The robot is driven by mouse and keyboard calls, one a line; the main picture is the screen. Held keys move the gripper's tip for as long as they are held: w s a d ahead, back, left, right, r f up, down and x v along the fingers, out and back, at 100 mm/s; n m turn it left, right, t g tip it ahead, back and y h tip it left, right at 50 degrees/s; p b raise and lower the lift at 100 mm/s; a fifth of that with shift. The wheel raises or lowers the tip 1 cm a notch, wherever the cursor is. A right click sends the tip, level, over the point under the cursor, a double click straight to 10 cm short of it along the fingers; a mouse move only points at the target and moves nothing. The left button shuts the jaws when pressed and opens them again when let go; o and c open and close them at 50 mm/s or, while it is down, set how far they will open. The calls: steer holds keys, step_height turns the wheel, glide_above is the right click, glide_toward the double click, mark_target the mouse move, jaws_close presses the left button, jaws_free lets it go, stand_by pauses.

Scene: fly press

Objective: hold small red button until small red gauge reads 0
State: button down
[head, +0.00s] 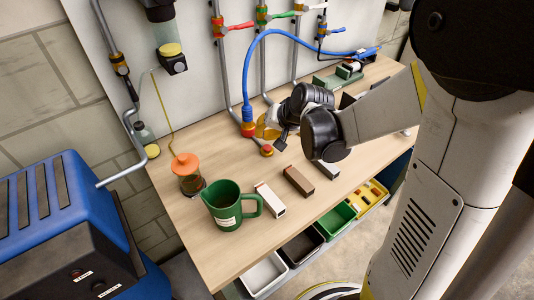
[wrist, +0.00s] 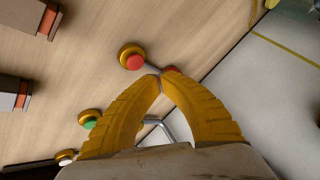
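A red button (wrist: 135,62) on a round yellow base stands on the wooden bench, just left of the fingertips in the wrist view. It also shows in the head view (head: 266,151), in front of my gripper. A second small red piece (wrist: 172,70) peeks out behind the fingertips; I cannot tell whether they touch it. My gripper (wrist: 163,77) has its yellow fingers closed to a point with nothing seen between them. In the head view, my gripper (head: 266,127) is low over the bench, partly hidden by the wrist. I cannot make out a red gauge or its reading.
Green (wrist: 90,119) and white (wrist: 66,156) buttons lie left of the fingers. A blue hose (head: 249,75) rises behind my gripper. A green jug (head: 227,207), an orange-topped jar (head: 187,172) and small boxes (head: 298,180) stand on the bench. Bins (head: 264,275) sit below its front edge.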

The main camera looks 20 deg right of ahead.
mark_target(267, 148)
steer(key=shift+f+b, duration=0.45)
steer(key=shift+f, duration=0.45)
steer(key=shift+f, duration=0.1)
stand_by(0.7)
steer(key=shift+f+b, duration=0.3)
steer(key=shift+b, duration=0.1)
steer(key=shift+f+b, duration=0.4)
steer(key=shift+f, duration=0.05)
stand_by(5.5)
